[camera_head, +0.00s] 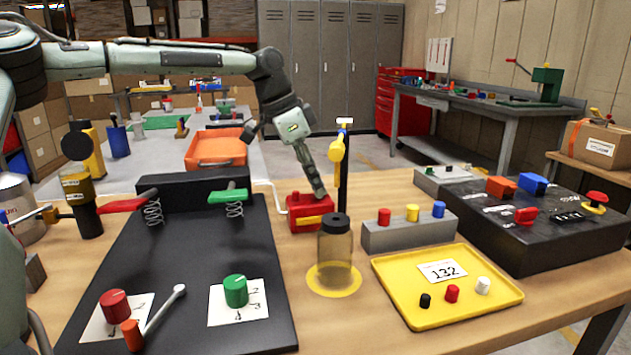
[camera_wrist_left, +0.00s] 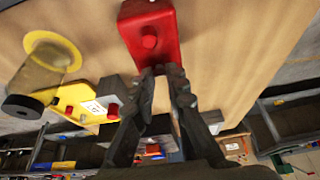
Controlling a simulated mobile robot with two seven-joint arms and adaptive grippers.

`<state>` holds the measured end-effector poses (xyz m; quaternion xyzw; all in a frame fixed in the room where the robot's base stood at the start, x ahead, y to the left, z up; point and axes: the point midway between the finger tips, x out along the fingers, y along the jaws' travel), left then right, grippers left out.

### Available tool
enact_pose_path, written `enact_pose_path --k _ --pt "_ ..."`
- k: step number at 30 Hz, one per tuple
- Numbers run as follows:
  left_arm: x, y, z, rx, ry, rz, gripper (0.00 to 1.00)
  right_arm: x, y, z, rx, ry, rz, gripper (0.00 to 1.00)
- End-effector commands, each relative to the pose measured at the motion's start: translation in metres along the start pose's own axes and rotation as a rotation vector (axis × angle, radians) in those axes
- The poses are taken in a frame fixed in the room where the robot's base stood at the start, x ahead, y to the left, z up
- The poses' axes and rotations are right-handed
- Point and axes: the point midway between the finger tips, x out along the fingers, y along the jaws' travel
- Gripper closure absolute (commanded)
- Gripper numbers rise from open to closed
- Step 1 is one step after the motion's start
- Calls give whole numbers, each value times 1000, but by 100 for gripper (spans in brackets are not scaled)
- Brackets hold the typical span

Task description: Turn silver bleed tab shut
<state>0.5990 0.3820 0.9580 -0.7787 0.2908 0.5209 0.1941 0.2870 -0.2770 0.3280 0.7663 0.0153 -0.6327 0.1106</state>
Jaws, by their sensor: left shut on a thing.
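A red block (camera_head: 297,222) with a yellow part at its front stands on the wooden table behind the clear jar. It also shows in the left wrist view (camera_wrist_left: 132,28), with a round red knob on its face. My left gripper (camera_head: 320,192) reaches down to the block from above. In the left wrist view its fingertips (camera_wrist_left: 159,70) are close together against the block's edge. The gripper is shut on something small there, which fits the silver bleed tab. The tab itself is hidden between the fingertips, so its angle cannot be told. My right gripper is not in view.
A black post (camera_head: 344,180) with a yellow lever stands just right of the block. In front is a dark-lidded jar (camera_head: 335,245) on a yellow ring. A grey button box (camera_head: 410,232) and yellow tray (camera_head: 447,303) are right; a black panel (camera_head: 190,310) is left.

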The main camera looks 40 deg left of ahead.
Motion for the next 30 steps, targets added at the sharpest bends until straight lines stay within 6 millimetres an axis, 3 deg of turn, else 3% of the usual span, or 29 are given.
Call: enact_pose_path --k 8,9,14,23,26,30 --pt "0 0 0 9 2 2 100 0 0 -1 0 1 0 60" --pt "0 0 0 9 2 1 84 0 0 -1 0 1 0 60" --pt "0 0 0 8 2 2 66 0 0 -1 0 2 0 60" --pt "-2 0 0 7 2 1 66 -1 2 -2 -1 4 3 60" --pt "-10 0 -1 7 2 1 66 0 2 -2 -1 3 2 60" --pt "-34 -1 -1 8 5 -1 66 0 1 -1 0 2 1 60"
